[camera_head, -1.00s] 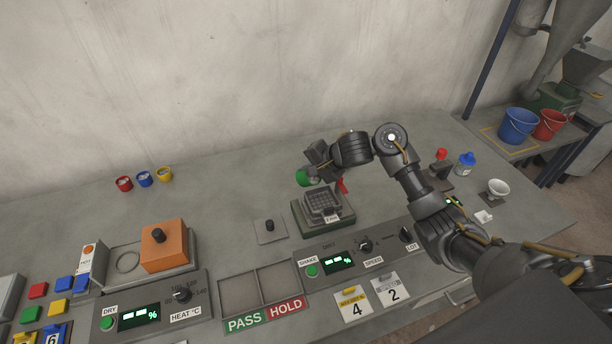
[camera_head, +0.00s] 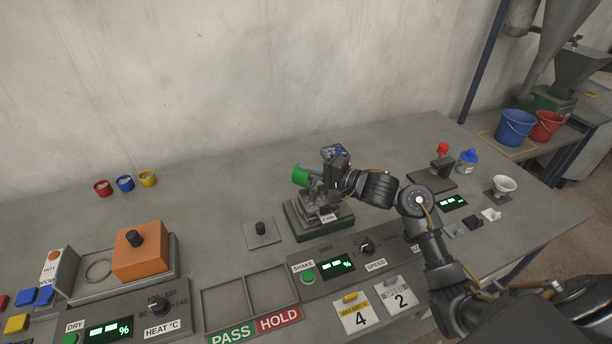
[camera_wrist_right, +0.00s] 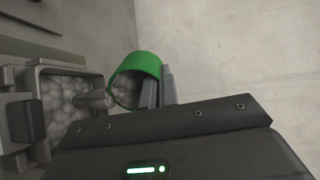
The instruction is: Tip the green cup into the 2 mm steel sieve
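The green cup (camera_head: 300,175) is in my right gripper (camera_head: 316,178), above the back left of the sieve on the shaker. In the right wrist view the cup (camera_wrist_right: 143,65) lies tipped, its mouth towards the sieve side, with grey round grains inside. The fingers of the right gripper (camera_wrist_right: 158,88) are shut on its wall. The steel sieve (camera_head: 328,214) sits on the dark green shaker base, partly hidden by the gripper. In the wrist view the sieve (camera_wrist_right: 42,80) holds grey grains, and a grey mass lies between it and the cup mouth. My left gripper is not in view.
Red, blue and yellow cups (camera_head: 125,184) stand at the back left. An orange block (camera_head: 138,254) sits on the dryer at left. The empty PASS/HOLD tray (camera_head: 244,296) is in front.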

